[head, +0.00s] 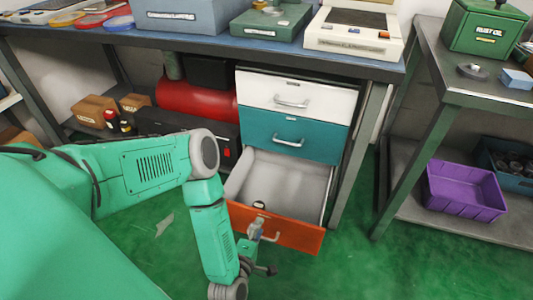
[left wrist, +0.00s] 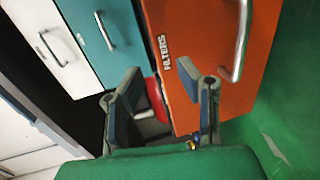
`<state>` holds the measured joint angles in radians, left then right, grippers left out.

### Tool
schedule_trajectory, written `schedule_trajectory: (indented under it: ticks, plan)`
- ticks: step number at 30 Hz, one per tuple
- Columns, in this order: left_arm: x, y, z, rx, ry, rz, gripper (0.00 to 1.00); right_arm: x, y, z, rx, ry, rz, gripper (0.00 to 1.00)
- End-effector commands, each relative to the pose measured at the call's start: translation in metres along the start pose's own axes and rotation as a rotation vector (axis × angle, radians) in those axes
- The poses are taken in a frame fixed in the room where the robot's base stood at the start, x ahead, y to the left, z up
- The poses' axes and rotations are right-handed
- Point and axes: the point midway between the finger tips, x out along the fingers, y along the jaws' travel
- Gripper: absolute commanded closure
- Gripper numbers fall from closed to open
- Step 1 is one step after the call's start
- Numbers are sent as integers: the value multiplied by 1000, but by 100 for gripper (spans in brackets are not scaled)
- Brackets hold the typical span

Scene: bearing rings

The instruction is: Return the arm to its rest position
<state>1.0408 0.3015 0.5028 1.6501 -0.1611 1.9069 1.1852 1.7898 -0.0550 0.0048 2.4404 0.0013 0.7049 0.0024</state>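My left arm (head: 150,170) reaches in from the left and bends down in front of the drawer unit. My left gripper (head: 258,232) is just in front of the orange drawer (head: 295,235), near its handle. In the left wrist view, the two fingers of the left gripper (left wrist: 163,88) stand apart with nothing held between them. The orange drawer front (left wrist: 190,30), labelled FILTERS, is ahead, and its handle (left wrist: 241,40) lies to the right, outside the fingers. My right gripper is out of view.
The teal drawer (head: 290,135) and white drawer (head: 295,95) are shut. A workbench (head: 300,58) stands above. A side table (head: 490,98) with a purple bin (head: 465,190) below is at right.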

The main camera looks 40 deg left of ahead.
Motion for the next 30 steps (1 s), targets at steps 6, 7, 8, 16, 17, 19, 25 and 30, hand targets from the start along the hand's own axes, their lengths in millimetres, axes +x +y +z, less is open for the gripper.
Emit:
schedule_trajectory:
  ticks: [6,7,8,16,17,19,25,30]
  plan:
    - [0,-1,0,1,-1,-2,69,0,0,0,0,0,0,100]
    - [0,-1,2,5,-5,-6,69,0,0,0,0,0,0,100]
    - [-1,0,5,14,-15,-15,69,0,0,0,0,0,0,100]
    - [-45,-5,71,546,-447,-363,69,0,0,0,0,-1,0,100]
    - [-56,-5,72,646,-519,-409,69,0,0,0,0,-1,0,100]
    - [-83,-4,64,865,-673,-503,69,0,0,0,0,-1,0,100]
    - [-148,15,6,1333,-1005,-705,69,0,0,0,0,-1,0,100]
    - [-190,42,-45,1573,-1202,-845,69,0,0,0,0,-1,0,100]
